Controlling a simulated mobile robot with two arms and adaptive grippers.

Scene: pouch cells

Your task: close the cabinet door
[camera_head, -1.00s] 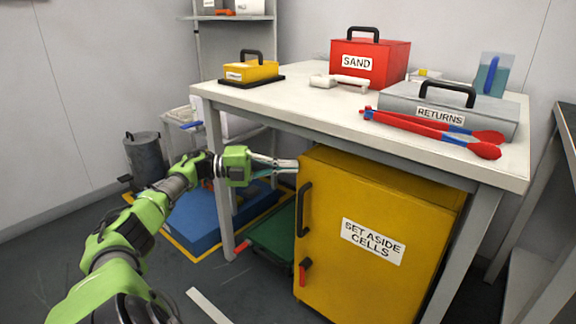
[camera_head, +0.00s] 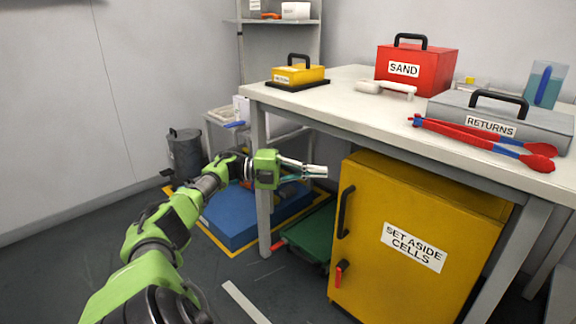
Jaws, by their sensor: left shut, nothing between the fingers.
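The yellow cabinet (camera_head: 425,215) stands under the table at the right. Its front door (camera_head: 390,275) carries a "SET ASIDE CELLS" label, a black handle (camera_head: 345,212) and a red latch (camera_head: 340,273). The door looks flush with the cabinet body, with no gap visible from here. My left gripper (camera_head: 325,172) is shut and empty. It is level with the upper part of the cabinet, just left of its upper left edge, and appears apart from it. My right gripper is not in view.
The white table (camera_head: 350,108) above holds a red SAND box (camera_head: 415,68), a grey RETURNS case (camera_head: 500,115), red tongs (camera_head: 480,137) and a yellow case (camera_head: 298,74). A table leg (camera_head: 262,190) stands behind my left arm. A blue platform (camera_head: 245,215) and a green cart (camera_head: 310,235) are low behind.

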